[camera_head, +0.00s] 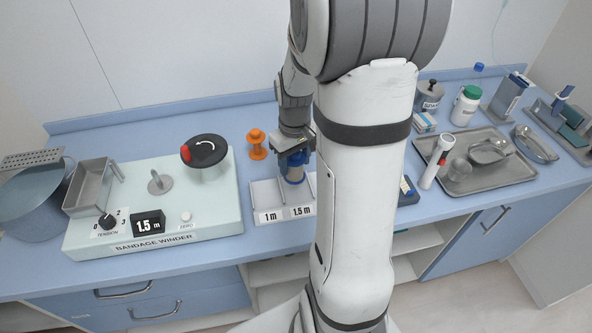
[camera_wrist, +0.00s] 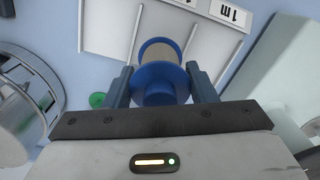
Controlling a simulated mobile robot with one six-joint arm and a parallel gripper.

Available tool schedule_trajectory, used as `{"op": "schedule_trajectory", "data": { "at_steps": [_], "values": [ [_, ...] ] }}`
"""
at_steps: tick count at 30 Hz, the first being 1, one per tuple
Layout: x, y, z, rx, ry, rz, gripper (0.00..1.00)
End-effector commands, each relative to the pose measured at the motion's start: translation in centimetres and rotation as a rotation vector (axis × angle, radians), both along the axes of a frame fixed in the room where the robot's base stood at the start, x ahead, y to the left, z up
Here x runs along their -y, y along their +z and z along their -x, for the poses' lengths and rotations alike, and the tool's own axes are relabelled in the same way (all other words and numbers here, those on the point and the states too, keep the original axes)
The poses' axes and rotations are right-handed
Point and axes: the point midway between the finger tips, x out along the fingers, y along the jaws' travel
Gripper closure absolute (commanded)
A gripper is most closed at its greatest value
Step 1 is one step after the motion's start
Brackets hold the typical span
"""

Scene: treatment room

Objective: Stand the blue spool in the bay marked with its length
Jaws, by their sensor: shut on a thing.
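The blue spool (camera_head: 295,175) has blue flanges and a tan wound middle. My gripper (camera_head: 294,158) is shut on it from above. In the wrist view the spool (camera_wrist: 160,72) sits between the two fingers (camera_wrist: 160,90). The white bay rack (camera_head: 265,190) has labels "1 m" and "1.5 m" on its front; its right part is hidden behind my arm. The spool appears upright at the 1.5 m bay, between two dividers. I cannot tell whether it touches the bay floor. The bandage winder (camera_head: 150,245) shows "1.5 m" on its display (camera_head: 148,223).
An orange spool (camera_head: 257,144) stands behind the rack. The winder has a black crank (camera_head: 205,151) with a red knob. A steel tray (camera_head: 490,180), a flashlight (camera_head: 436,160) and a green-capped bottle (camera_head: 466,106) stand to the right. Open counter lies behind the rack.

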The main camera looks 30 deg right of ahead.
Motion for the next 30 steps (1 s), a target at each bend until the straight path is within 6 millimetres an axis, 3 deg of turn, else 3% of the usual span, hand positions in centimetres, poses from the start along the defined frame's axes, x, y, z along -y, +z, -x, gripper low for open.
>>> {"op": "schedule_trajectory", "data": {
  "at_steps": [10,22,23,30],
  "values": [
    [0.1,-4.0,0.1,-0.001,-0.003,-0.001,0.71],
    [0.2,-4.7,0.0,0.001,-0.004,0.0,0.71],
    [0.2,-4.6,0.0,0.001,-0.004,0.0,0.47],
    [0.2,-4.5,0.0,0.001,-0.005,0.0,0.28]
  ]
}}
